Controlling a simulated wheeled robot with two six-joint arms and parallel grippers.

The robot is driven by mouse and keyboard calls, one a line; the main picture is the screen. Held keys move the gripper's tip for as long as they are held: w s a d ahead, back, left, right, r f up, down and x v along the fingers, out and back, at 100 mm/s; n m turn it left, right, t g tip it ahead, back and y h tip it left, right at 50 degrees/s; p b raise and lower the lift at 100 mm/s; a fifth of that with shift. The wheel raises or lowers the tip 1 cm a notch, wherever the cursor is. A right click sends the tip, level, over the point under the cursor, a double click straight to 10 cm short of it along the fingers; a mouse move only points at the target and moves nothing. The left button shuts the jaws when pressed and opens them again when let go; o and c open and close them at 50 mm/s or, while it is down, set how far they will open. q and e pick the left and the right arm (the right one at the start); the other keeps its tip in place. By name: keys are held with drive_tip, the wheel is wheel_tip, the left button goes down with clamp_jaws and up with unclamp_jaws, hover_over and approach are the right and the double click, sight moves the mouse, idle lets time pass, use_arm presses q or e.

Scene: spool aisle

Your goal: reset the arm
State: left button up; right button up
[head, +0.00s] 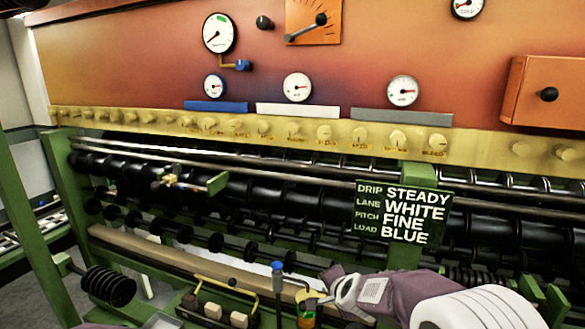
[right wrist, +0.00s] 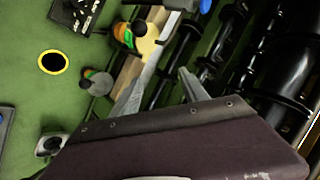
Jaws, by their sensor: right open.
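My right arm (head: 455,305) comes in from the lower right in the head view, with a purple sleeve and a white cover. Its gripper (head: 328,287) is low over the front of the green machine, beside an orange, yellow and green container (head: 306,312). In the right wrist view the gripper (right wrist: 165,75) has its two grey fingers apart, with nothing between them. The container (right wrist: 125,35) shows beyond the left finger there, apart from it. A sliver of purple and grey at the head view's bottom left may be my left arm; no left fingers show.
A blue-topped lever (head: 278,280) stands left of the right gripper. A small block-topped unit (head: 220,310) sits farther left. Black rollers (head: 270,195) and a dark sign (head: 403,213) reading STEADY, WHITE, FINE, BLUE are behind. A brass knob strip (head: 280,130) runs above.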

drive_tip(key=s+d+f+n+g, duration=0.2)
drive_tip(key=s+f+n, duration=0.1)
drive_tip(key=s, duration=0.5)
drive_tip(key=s+d+f+n+g, duration=0.3)
drive_tip(key=s+n, duration=0.2)
drive_tip(key=s, duration=0.4)
drive_tip(key=s+d+f+n+g+h, duration=0.1)
drive_tip(key=s+d+f+n+g, duration=0.1)
drive_tip(key=s, duration=0.7)
drive_tip(key=shift+d+f+n+g, duration=0.4)
drive_tip(key=shift+f+n+g, duration=0.3)
drive_tip(key=shift+f+n, duration=0.2)
